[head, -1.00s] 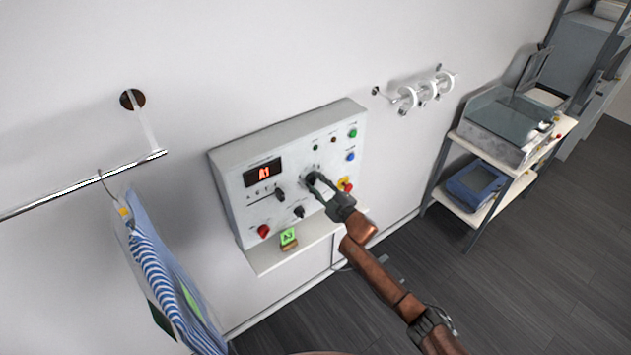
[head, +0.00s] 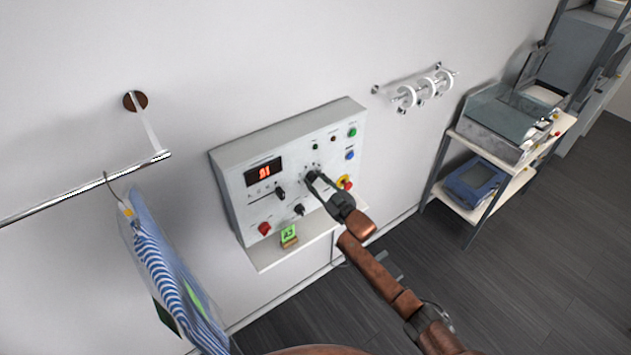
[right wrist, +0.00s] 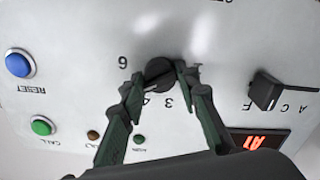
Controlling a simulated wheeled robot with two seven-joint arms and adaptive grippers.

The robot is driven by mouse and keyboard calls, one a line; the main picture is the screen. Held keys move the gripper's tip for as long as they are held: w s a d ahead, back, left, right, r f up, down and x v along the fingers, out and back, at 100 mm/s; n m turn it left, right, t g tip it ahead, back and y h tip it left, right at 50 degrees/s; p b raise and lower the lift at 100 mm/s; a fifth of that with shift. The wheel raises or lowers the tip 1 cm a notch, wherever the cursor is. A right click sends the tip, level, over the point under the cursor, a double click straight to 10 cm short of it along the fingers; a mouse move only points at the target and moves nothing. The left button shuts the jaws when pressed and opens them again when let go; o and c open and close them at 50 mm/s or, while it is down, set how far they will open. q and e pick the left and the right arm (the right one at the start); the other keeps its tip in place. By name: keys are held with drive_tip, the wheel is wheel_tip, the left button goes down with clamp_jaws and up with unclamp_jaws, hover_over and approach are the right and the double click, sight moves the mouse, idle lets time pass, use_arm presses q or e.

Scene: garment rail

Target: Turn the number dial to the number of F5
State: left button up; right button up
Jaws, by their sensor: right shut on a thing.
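The control panel (head: 228,180) is mounted on the wall. My right gripper (head: 312,177) is shut on the number dial, a round black knob (right wrist: 159,73) with its fingers on either side of it. My left gripper is not in view.
A red knob (head: 264,229), a black knob (head: 299,210) and a red button (head: 348,185) are nearby. A garment (head: 165,265) hangs on a rail at left.

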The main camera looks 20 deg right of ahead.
drive_tip(key=shift+f, duration=0.15)
drive_tip(key=o, duration=1.1)
drive_tip(key=v, duration=1.2)
